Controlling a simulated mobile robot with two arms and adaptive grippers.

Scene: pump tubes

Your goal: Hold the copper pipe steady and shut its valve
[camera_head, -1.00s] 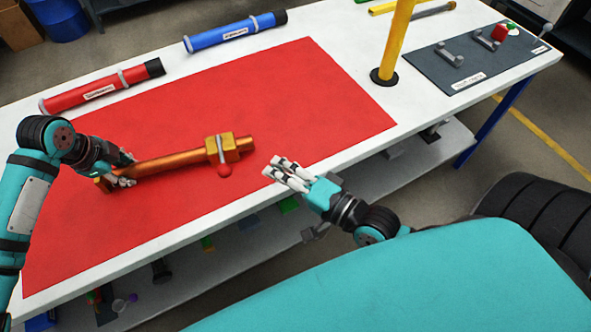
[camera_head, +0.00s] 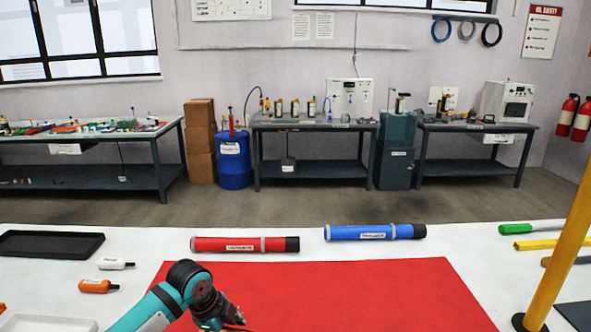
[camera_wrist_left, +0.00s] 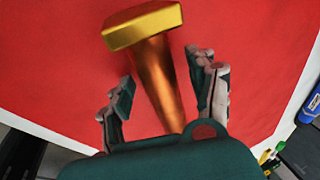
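In the left wrist view the copper pipe (camera_wrist_left: 163,80) lies over the red mat, with a brass-coloured block (camera_wrist_left: 143,24) at its upper end. My left gripper's fingers (camera_wrist_left: 162,95) stand on either side of the pipe, open, with a gap showing on each side. In the head view my left gripper (camera_head: 232,323) is cut by the bottom edge, over the red mat (camera_head: 370,290). The valve's red handle is not in view. My right gripper is not in view.
A red tube (camera_head: 225,244) and a blue tube (camera_head: 365,232) lie behind the mat. A black tray (camera_head: 50,245) and small bottles are at the left. A yellow post (camera_head: 560,255) stands at the right. Workbenches stand along the far wall.

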